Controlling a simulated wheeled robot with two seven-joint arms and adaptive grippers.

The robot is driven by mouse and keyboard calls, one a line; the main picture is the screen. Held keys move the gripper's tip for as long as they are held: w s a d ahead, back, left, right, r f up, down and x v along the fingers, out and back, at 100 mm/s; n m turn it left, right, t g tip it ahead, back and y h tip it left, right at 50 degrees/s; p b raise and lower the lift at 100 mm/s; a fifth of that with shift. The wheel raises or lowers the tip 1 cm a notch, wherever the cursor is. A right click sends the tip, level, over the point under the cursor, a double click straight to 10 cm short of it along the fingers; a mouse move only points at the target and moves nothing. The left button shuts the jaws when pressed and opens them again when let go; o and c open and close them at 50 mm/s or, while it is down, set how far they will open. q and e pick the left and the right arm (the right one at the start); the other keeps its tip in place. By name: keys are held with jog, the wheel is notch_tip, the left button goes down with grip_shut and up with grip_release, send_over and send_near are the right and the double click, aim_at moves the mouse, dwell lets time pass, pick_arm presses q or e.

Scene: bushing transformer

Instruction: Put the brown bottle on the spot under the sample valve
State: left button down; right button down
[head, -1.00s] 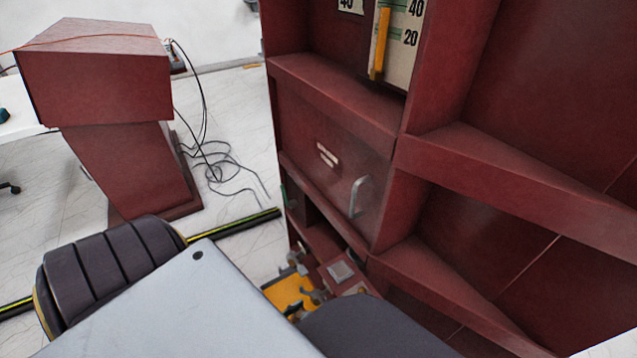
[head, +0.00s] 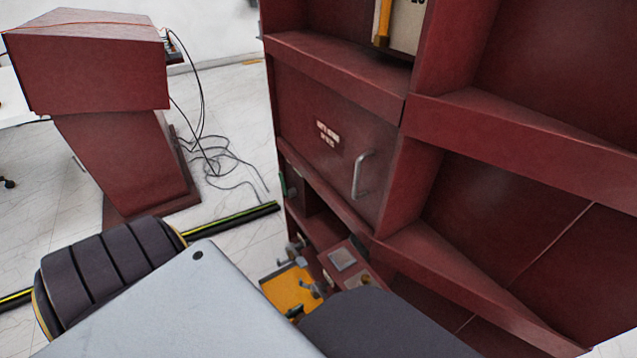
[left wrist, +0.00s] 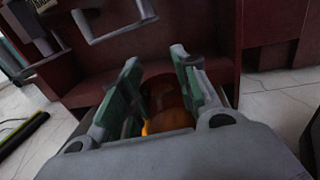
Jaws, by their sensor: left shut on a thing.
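The brown bottle (left wrist: 166,92) shows in the left wrist view between the two green-padded fingers of my left gripper (left wrist: 157,64). The gripper is shut on it, and the fingers hide part of its sides. An orange patch shows at the bottle's lower end; I cannot tell whether it belongs to the bottle. In the head view a yellow surface (head: 287,287) with small grey fittings shows low by the red cabinet, partly hidden by my own body. I cannot make out the sample valve or the spot under it for certain. My right gripper is not in view.
The red cabinet (head: 335,95) has ledges and a door with a grey handle (head: 361,175), which is close by. A red pedestal (head: 92,70) stands at left with loose black cables (head: 225,165) on the floor. A black-yellow floor strip (head: 235,215) runs between.

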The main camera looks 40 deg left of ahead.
pick_arm(q)
jog(key=w, duration=0.2)
jog(key=shift+w+d+f, duration=0.2)
jog(key=shift+w+f, duration=0.05)
jog(key=shift+w, duration=0.25)
jog(key=w, duration=0.1)
jog(key=w+b, duration=0.1)
jog(key=w, duration=0.1)
jog(key=w+f+b, duration=0.1)
jog(key=w, duration=0.1)
jog(key=shift+d+f, duration=0.1)
jog(key=shift+d, duration=0.3)
